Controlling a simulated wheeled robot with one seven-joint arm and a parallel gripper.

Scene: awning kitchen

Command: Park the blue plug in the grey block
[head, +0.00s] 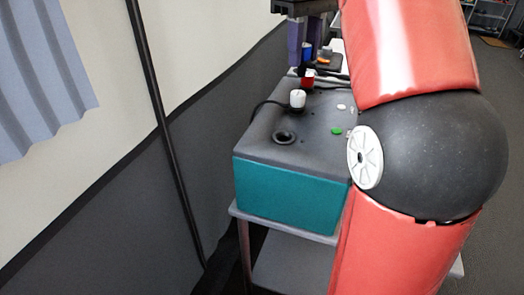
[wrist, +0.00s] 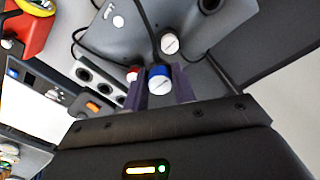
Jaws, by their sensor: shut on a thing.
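My gripper (wrist: 159,88) has purple fingers and is shut on the blue plug (wrist: 159,77), which has a white top. In the head view my gripper (head: 305,50) is at the top, with the blue plug (head: 307,47) partly hidden between the fingers. A pale grey block (wrist: 98,80) with a row of dark round sockets lies to the left of the held plug in the wrist view. The plug appears apart from its sockets. In the head view the block is mostly hidden behind the plugs and gripper.
A teal box with a dark grey top (head: 290,180) has a round hole (head: 285,137) in it. A white plug (head: 297,98) and a red plug (head: 307,78) stand nearby with black cables. A dark device with an orange switch (wrist: 93,107) lies left. My arm covers the right side.

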